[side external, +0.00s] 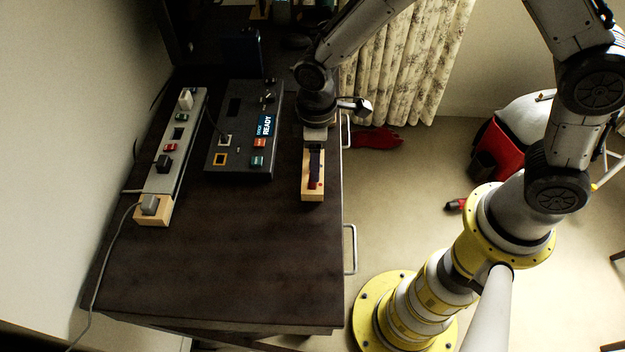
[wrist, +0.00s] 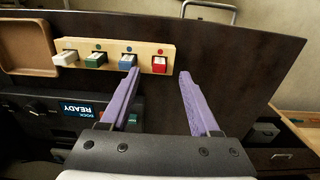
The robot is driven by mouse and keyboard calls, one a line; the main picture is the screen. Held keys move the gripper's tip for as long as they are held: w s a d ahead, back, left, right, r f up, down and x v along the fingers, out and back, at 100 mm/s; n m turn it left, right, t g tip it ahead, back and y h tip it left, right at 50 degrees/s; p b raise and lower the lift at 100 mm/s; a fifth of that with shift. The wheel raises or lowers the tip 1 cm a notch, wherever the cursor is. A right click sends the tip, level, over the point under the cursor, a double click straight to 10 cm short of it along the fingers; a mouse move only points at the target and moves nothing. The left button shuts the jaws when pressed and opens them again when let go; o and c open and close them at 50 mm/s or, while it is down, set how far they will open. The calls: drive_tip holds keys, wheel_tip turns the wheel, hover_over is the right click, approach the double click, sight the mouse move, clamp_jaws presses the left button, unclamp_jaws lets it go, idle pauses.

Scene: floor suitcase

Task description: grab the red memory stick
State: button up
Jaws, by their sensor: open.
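The red memory stick (wrist: 160,65) stands at the right end of a pale wooden holder (wrist: 112,50) in the wrist view. To its left in the holder are a blue stick (wrist: 128,61), a green stick (wrist: 96,60) and a white stick (wrist: 66,58). My gripper (wrist: 159,73) is open, with purple fingertips either side of the red stick in the picture; I cannot tell whether they are level with it. In the side view my gripper (side external: 315,150) is over the holder (side external: 312,191), hiding most of the sticks.
A black dock box (side external: 240,135) with a READY display stands left of the holder in the side view. A power strip (side external: 172,150) with plugs lies further left. The wrist view shows a brown tray (wrist: 25,48). The front desk top (side external: 220,255) is clear.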

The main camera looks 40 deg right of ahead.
drive_tip(key=shift+w+a+f, duration=0.1)
drive_tip(key=shift+w+f, duration=0.05)
drive_tip(key=shift+f, duration=1.25)
drive_tip(key=shift+w+a+f, duration=0.1)
drive_tip(key=shift+f, duration=1.3)
clamp_jaws()
